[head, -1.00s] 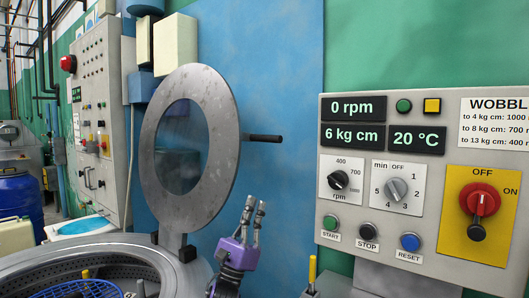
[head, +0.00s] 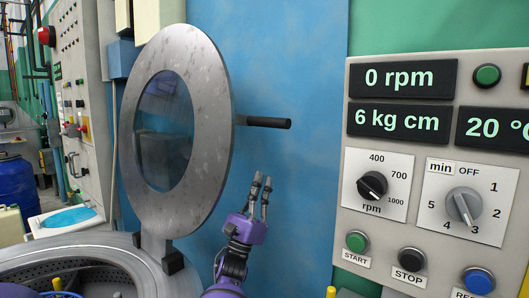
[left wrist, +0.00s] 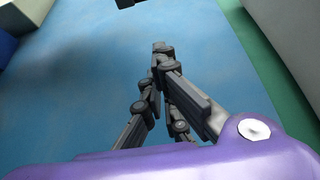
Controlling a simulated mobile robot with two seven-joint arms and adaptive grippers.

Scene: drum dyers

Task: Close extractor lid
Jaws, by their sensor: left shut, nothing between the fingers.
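The extractor lid (head: 210,95) is a round grey metal ring with a dark glass window (head: 165,130). It stands raised and upright on a hinge (head: 158,252) at the drum's rim. A black handle (head: 265,122) sticks out from its right side. The extractor drum (head: 70,255) is open at lower left. My left gripper (head: 262,190) is below and slightly left of the handle's tip, right of the lid, apart from both. Its fingers point up. In the left wrist view the fingers (left wrist: 160,55) are together and empty. My right gripper is not in view.
A grey control panel (head: 405,75) with displays, knobs and buttons stands close on the right. A blue wall (head: 300,60) is behind the lid. A grey cabinet (head: 80,110) and a blue barrel (head: 15,190) are at the left.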

